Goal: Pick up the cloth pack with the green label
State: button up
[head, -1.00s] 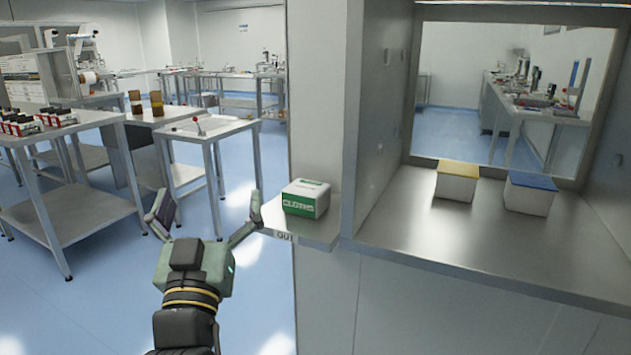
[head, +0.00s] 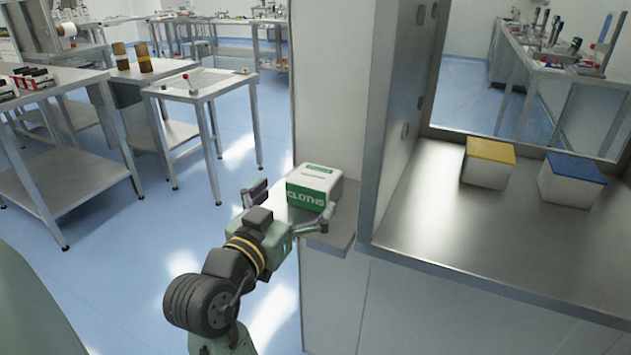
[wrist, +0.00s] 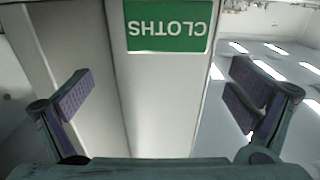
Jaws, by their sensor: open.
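The cloth pack (head: 314,186) is a white box with a green band reading "CLOTHS". It sits on a small metal shelf (head: 339,238) that juts from the wall. In the wrist view its green label (wrist: 167,26) shows upside down at the top, between the finger lines but beyond the tips. My gripper (head: 290,207) is open and empty, with its fingers spread. In the head view the right finger overlaps the shelf's front edge by the pack's lower front, and the left finger is left of the pack. I cannot tell whether either finger touches it.
A pass-through counter (head: 440,215) to the right holds a box with a yellow top (head: 488,162) and one with a blue top (head: 572,181). A wall panel (head: 395,120) stands between shelf and counter. Metal tables (head: 207,86) stand at the left, with open floor before them.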

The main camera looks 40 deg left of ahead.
aim_at(305, 187)
jog(key=x, duration=0.2)
jog(key=p+x, duration=0.1)
jog(key=x, duration=0.1)
jog(key=p+x, duration=0.1)
jog(key=x, duration=0.2)
jog(key=shift+a+f, duration=0.4)
jog(key=shift+c, duration=0.4)
jog(key=c, duration=1.3)
